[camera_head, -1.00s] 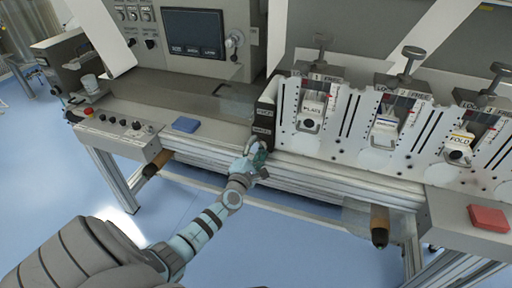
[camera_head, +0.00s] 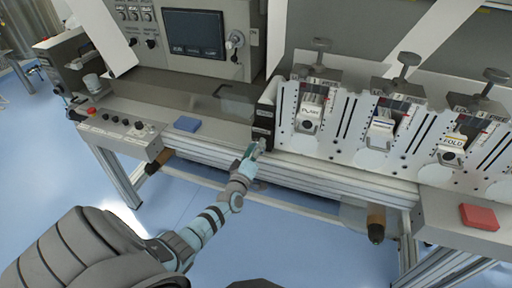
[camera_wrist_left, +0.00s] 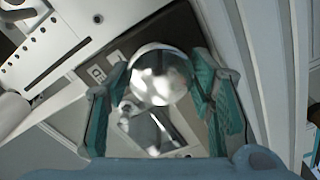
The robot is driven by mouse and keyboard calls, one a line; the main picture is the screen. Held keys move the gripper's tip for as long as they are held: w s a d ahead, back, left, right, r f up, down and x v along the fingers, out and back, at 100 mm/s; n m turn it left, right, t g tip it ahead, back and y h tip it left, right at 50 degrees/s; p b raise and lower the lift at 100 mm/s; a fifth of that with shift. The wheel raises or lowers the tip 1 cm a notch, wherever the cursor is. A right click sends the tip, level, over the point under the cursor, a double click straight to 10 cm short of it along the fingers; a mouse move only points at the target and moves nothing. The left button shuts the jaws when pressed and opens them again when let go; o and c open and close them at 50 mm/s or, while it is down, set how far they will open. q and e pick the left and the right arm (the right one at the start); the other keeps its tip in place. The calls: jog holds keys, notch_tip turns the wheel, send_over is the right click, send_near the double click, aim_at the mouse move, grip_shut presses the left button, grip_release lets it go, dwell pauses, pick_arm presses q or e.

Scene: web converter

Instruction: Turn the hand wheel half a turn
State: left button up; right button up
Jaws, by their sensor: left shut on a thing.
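The hand wheel appears as a shiny chrome round knob (camera_wrist_left: 160,75) in the left wrist view, in front of a dark labelled panel (camera_wrist_left: 130,62). My left gripper (camera_wrist_left: 160,95) has one green finger on each side of the knob and is shut on it. In the head view my left gripper (camera_head: 255,150) is at the lower end of the dark labelled block (camera_head: 263,118), at the machine's front edge. The knob is mostly hidden by the gripper there. My right gripper is not in view.
Plate stations (camera_head: 308,120) with clamp handles stand right of the block. A blue block (camera_head: 187,124) lies on the left ledge and a red block (camera_head: 479,216) on the right ledge. A frame rail (camera_head: 330,180) runs below the gripper. The blue floor in front is open.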

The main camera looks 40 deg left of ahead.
pick_arm(q)
jog(key=m+p, duration=0.3)
jog(key=m, duration=0.8)
jog(key=shift+m, duration=0.3)
dwell(0.4)
jog(key=o, duration=1.2)
jog(key=shift+c, duration=0.2)
jog(key=v, duration=1.2)
